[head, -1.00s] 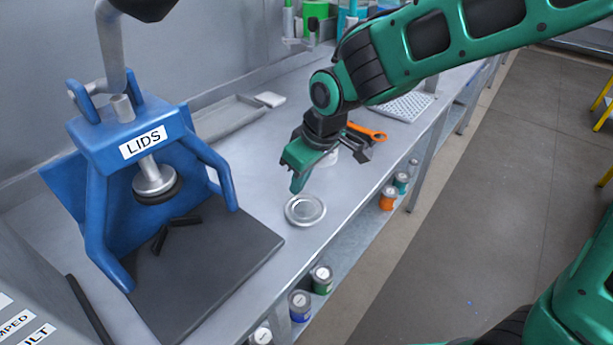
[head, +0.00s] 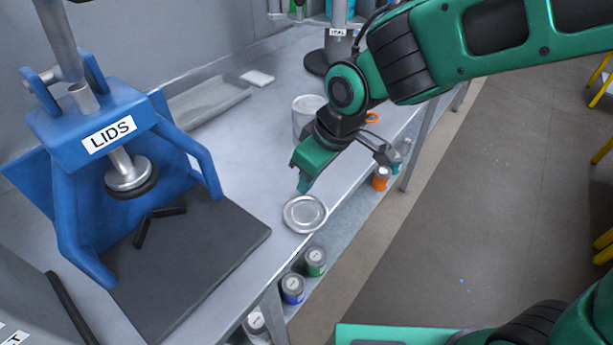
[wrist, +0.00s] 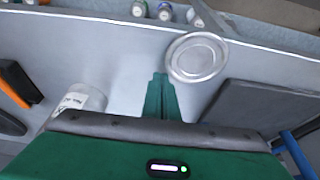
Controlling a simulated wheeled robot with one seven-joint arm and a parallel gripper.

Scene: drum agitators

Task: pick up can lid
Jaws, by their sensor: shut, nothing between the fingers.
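A round silver can lid (head: 305,214) lies flat on the grey bench near its front edge. It also shows in the wrist view (wrist: 197,57), just ahead and to the right of the fingertips. My gripper (head: 303,187) is shut and empty, its green fingers pointing down just behind the lid in the head view. In the wrist view the closed fingers (wrist: 161,80) end close to the lid's rim. I cannot tell whether they touch it.
A blue press labelled LIDS (head: 110,130) stands on a dark base plate (head: 215,245) to the left. A white can (head: 303,110) stands behind my gripper. Paint cans (head: 292,287) sit on the shelf below the bench edge. The bench behind the lid is mostly clear.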

